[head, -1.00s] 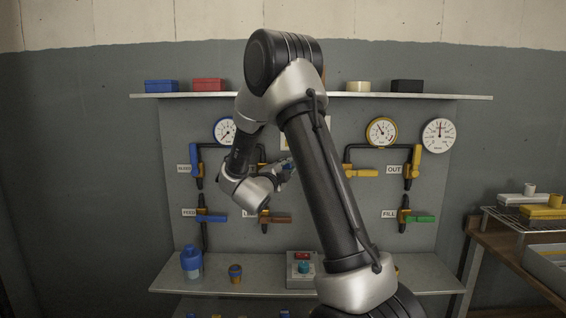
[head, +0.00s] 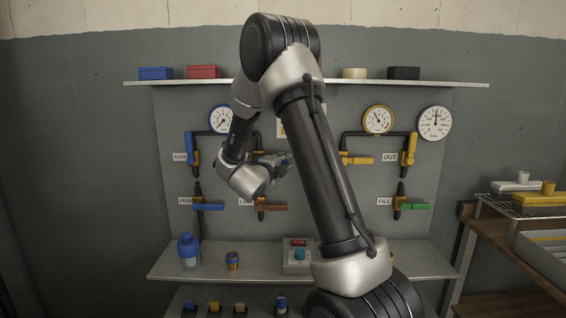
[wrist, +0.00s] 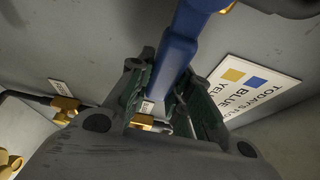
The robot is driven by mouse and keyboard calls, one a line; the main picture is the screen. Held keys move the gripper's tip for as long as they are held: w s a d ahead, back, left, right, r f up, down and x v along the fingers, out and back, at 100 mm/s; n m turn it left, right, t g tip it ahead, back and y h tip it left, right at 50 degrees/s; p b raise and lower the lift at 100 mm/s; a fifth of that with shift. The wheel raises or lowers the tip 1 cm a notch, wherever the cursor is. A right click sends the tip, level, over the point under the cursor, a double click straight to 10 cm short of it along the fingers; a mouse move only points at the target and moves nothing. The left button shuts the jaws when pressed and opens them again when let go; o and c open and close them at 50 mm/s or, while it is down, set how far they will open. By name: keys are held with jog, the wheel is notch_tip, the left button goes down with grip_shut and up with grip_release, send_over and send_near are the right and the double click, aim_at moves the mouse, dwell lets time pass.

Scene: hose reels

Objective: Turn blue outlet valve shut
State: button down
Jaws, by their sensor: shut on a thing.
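My gripper (head: 278,162) is in front of the wall panel, left of my upper arm link in the head view. In the wrist view my gripper (wrist: 172,100) is shut on a blue valve handle (wrist: 176,52), which lies between the dark finger pads. Brass (wrist: 230,6) shows at the handle's upper end. In the head view a little blue (head: 262,157) shows beside the gripper, but my arm and gripper hide most of this valve. Another blue handle (head: 190,142) stands upright at the left of the panel.
Yellow-handled valves (head: 356,158) are on the right of the panel, with gauges above. A sign (wrist: 257,85) is close to the right of the gripper in the wrist view. The lower shelf (head: 220,274) carries a blue bottle (head: 189,253) and a control box (head: 297,265).

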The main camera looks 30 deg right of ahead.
jog(key=shift+f, duration=0.1)
jog(key=c, duration=1.3)
grip_release()
jog(key=v, duration=1.2)
